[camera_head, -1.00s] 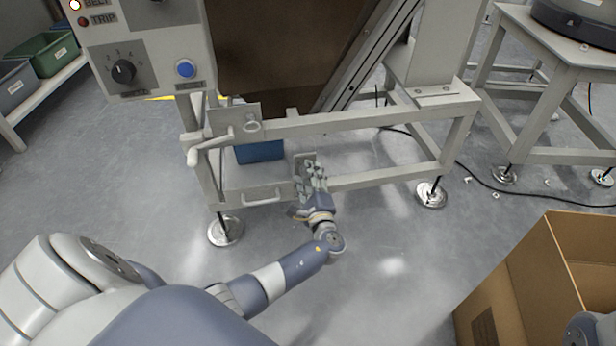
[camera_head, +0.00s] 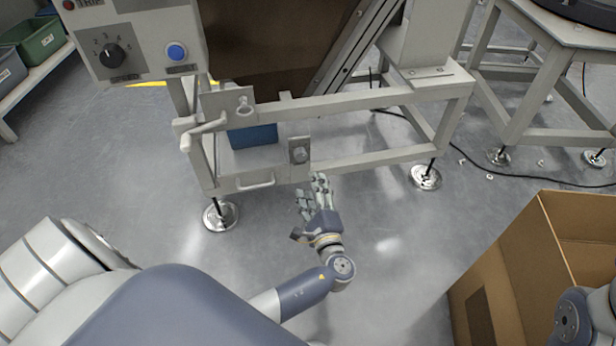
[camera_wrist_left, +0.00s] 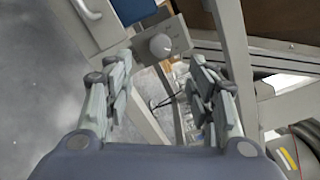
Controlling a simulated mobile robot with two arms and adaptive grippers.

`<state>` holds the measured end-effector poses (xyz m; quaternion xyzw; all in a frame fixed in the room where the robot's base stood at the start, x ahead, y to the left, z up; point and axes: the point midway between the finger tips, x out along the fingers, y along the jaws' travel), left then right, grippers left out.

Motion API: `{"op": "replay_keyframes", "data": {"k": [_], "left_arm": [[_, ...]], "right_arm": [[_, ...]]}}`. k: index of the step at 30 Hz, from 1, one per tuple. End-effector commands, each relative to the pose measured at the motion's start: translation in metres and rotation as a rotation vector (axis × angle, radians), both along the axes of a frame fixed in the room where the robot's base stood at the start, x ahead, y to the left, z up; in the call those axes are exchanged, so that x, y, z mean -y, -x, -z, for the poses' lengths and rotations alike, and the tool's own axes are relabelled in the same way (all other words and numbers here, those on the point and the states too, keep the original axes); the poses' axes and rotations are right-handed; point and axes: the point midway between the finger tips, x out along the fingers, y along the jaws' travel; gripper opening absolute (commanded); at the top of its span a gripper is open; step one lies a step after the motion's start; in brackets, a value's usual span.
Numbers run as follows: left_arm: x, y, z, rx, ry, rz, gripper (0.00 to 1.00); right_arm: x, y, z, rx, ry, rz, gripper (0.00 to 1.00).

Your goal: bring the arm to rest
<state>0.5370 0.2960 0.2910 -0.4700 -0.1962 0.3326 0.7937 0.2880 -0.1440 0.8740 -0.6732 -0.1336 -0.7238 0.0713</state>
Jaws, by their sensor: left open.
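My left gripper (camera_head: 313,190) is open and empty in the head view, in front of the lower rail of the machine frame (camera_head: 340,174). A small metal plate with a round knob (camera_head: 300,152) stands on that rail just beyond the fingers. In the left wrist view my left gripper (camera_wrist_left: 160,95) shows both fingers spread apart, with the knob (camera_wrist_left: 160,46) beyond them and apart from them. Of my right arm, only a part of a link shows at the lower right edge of the head view; its gripper is out of view.
A control panel (camera_head: 140,62) with a dial and a blue button is at the upper left. A blue bin (camera_head: 253,135) sits inside the frame. An open cardboard box (camera_head: 510,270) stands at the lower right. The floor (camera_head: 390,215) between box and frame is clear.

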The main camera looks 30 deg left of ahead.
Motion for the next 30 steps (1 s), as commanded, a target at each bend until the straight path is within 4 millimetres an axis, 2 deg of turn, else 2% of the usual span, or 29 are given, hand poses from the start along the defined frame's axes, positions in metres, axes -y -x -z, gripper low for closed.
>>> {"op": "replay_keyframes", "data": {"k": [6, 22, 26, 29, 30], "left_arm": [[0.007, 0.007, 0.000, 0.000, 0.000, 0.001, 0.51], [0.011, 0.004, 0.000, -0.001, 0.033, 0.023, 0.51], [0.034, -0.008, 0.003, -0.005, 0.191, 0.133, 0.51], [0.072, -0.020, -0.003, 0.011, 0.395, 0.284, 0.51], [0.090, -0.024, -0.009, 0.027, 0.486, 0.351, 0.51]], "right_arm": [[0.000, 0.000, 0.000, 0.000, 0.000, 0.000, 0.39], [0.000, -0.001, 0.000, -0.005, 0.000, -0.001, 0.39], [0.001, -0.004, 0.001, -0.027, -0.001, -0.001, 0.39], [0.001, -0.007, 0.003, -0.052, -0.003, -0.002, 0.39], [0.001, -0.008, 0.005, -0.063, -0.004, -0.003, 0.39]]}}
